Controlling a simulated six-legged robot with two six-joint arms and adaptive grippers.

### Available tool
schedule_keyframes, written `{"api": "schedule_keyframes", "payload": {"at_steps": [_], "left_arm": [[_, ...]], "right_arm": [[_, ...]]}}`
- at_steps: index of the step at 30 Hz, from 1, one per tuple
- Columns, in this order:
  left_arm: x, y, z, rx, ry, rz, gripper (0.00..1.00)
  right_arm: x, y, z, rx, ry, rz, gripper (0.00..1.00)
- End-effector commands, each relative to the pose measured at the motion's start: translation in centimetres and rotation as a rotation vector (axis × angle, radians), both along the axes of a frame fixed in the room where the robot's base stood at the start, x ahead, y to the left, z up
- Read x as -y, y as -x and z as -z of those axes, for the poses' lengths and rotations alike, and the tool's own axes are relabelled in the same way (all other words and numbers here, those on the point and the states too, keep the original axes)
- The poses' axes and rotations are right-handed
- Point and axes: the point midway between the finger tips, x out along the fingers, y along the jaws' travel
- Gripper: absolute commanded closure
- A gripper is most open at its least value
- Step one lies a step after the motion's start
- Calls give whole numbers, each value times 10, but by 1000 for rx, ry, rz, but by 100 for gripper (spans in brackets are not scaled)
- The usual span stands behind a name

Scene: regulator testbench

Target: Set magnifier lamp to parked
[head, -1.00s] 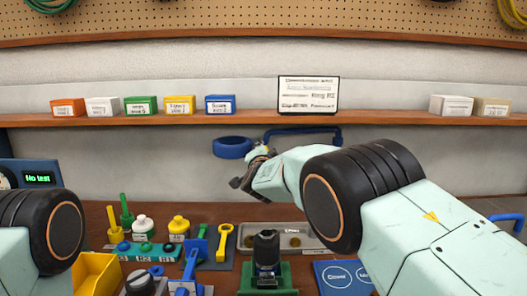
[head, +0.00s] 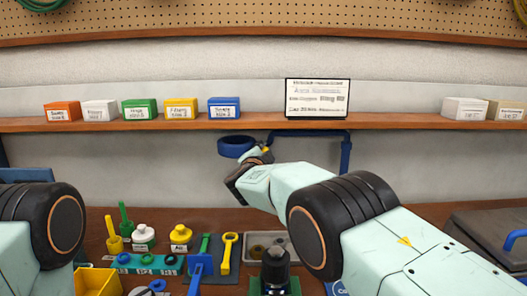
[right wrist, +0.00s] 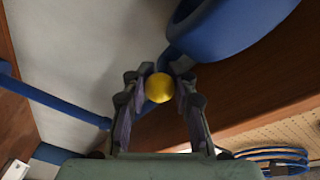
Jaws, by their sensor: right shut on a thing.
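The magnifier lamp is blue. Its round head (head: 236,146) hangs just below the shelf in the head view, and its bent arm (head: 346,153) runs to the right of it. My right gripper (head: 246,168) is at the lamp head, on its lower right side. In the right wrist view the fingers (right wrist: 159,96) are shut on a yellow ball knob (right wrist: 159,88), right beside the blue lamp head (right wrist: 230,28). Part of the lamp arm is hidden behind my right arm. My left gripper is out of view; only a left arm link shows.
A shelf (head: 400,123) with small boxes and a sign (head: 317,97) runs above the lamp. Below, the bench holds several coloured tools and parts, a yellow bin (head: 97,281) and a grey case (head: 490,235) at the right.

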Motion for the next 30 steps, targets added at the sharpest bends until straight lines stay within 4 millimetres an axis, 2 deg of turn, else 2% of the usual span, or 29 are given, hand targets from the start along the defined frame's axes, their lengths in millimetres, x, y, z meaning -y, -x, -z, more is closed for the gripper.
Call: {"api": "schedule_keyframes", "payload": {"at_steps": [10,11,19,30], "left_arm": [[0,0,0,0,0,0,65],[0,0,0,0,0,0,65],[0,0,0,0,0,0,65],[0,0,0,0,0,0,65]], "right_arm": [[-1,0,-2,4,-1,0,100],[-1,-1,-2,4,-1,0,75],[-1,-2,-2,4,-1,1,52],[-1,-3,-1,2,-1,1,51]]}}
